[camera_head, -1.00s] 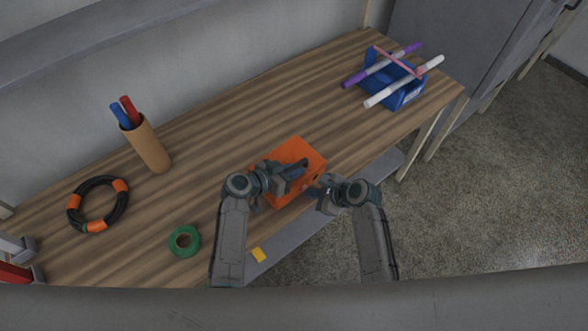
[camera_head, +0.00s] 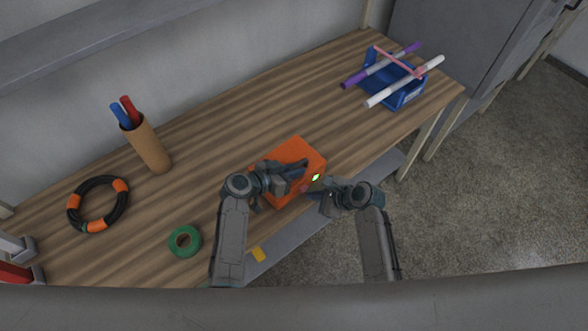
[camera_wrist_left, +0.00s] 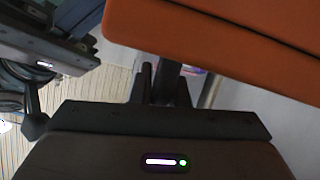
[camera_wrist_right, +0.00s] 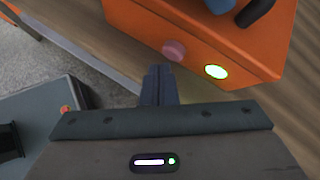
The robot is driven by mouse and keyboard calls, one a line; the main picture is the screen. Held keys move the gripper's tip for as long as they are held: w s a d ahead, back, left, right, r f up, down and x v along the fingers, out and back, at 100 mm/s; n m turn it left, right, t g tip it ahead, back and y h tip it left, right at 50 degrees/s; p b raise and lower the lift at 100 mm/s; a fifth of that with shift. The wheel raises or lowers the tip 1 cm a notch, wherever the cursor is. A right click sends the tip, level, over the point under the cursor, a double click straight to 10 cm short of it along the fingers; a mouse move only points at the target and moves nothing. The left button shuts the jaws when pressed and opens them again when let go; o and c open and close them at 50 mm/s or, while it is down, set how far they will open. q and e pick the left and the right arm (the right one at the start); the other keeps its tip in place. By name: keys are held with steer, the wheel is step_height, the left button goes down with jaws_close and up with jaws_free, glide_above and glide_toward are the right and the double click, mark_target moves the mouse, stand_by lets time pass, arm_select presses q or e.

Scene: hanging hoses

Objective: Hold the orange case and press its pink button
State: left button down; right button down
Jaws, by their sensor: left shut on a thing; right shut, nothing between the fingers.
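The orange case (camera_head: 292,149) stands near the table's front edge. My left gripper (camera_head: 296,173) is shut on it at its upper side; the exact grip is partly hidden. In the left wrist view the case (camera_wrist_left: 230,30) fills the upper right. In the right wrist view the pink button (camera_wrist_right: 174,50) sits on the case's side face, beside a bright green lit oval (camera_wrist_right: 216,72). The green light also shows in the head view (camera_head: 316,177). My right gripper (camera_head: 318,190) is shut and empty, its tips (camera_wrist_right: 158,70) just short of the button in the picture; contact is unclear.
A green tape roll (camera_head: 185,241), a black-and-orange ring (camera_head: 98,204) and a brown cup (camera_head: 149,147) with red and blue sticks stand left. A blue bin (camera_head: 398,97) with rods across it is at the far right. The table middle behind the case is clear.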

arm_select(q)
steer(key=shift+s+f, duration=0.2)
steer(key=shift+f, duration=0.2)
arm_select(e)
steer(key=s+d, duration=0.3)
steer(key=s, duration=0.1)
steer(key=shift+s+d, duration=0.35)
steer(key=shift+d, duration=0.05)
arm_select(q)
steer(key=c, duration=1.3)
jaws_free()
steer(key=shift+r, duration=0.1)
steer(key=shift+a, duration=0.1)
steer(key=v, duration=1.2)
steer(key=shift+w+r, duration=0.1)
steer(key=shift+r, duration=0.15)
arm_select(e)
steer(key=shift+w+f, duration=0.1)
arm_select(q)
steer(key=shift+d, duration=0.2)
arm_select(e)
steer(key=shift+d, duration=0.1)
